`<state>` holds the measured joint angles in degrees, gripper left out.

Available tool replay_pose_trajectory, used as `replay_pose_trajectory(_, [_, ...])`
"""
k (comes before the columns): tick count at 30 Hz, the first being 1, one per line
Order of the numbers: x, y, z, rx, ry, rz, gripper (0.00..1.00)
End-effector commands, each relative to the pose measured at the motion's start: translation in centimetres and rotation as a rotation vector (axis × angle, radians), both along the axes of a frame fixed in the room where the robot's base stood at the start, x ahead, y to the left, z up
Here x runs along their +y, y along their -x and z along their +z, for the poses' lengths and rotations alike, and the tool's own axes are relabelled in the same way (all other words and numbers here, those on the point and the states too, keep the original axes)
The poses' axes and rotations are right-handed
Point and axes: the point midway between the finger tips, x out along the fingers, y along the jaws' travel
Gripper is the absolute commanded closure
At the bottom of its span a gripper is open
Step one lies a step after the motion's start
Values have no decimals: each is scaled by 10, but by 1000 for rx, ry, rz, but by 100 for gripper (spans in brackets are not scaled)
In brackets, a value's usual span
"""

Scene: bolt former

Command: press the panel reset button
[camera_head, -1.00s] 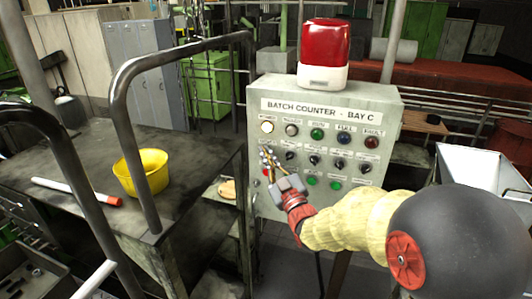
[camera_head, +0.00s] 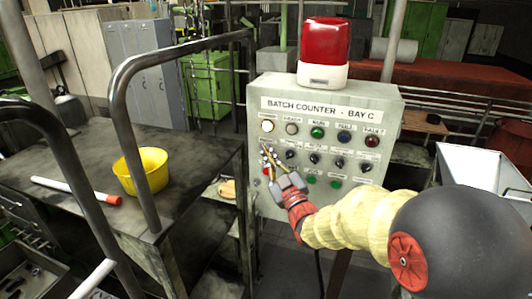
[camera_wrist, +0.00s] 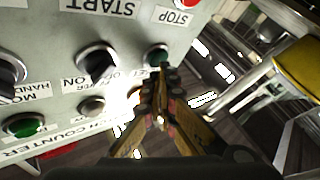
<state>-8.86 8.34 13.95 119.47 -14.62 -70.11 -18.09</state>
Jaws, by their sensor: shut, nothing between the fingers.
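The grey control panel (camera_head: 390,110), labelled "BATCH COUNTER - BAY C", stands in front of me. My gripper (camera_head: 267,152) is shut and empty, its tips at the left end of the second row, below a lit white lamp (camera_head: 267,126). No reset label is readable.
A red button (camera_head: 266,171) sits in the row below. A red beacon (camera_head: 325,48) tops the panel. A cart with dark handrails (camera_head: 125,110) stands at left, carrying a yellow bucket (camera_head: 142,172). A white bin (camera_head: 480,175) is at right.

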Motion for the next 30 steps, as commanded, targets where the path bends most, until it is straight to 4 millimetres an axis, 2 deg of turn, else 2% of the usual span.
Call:
replay_pose_trajectory(16, [-2, -5, 0, 1, 0, 0, 100])
replay_pose_trajectory(30, [1, 3, -1, 0, 0, 0, 100])
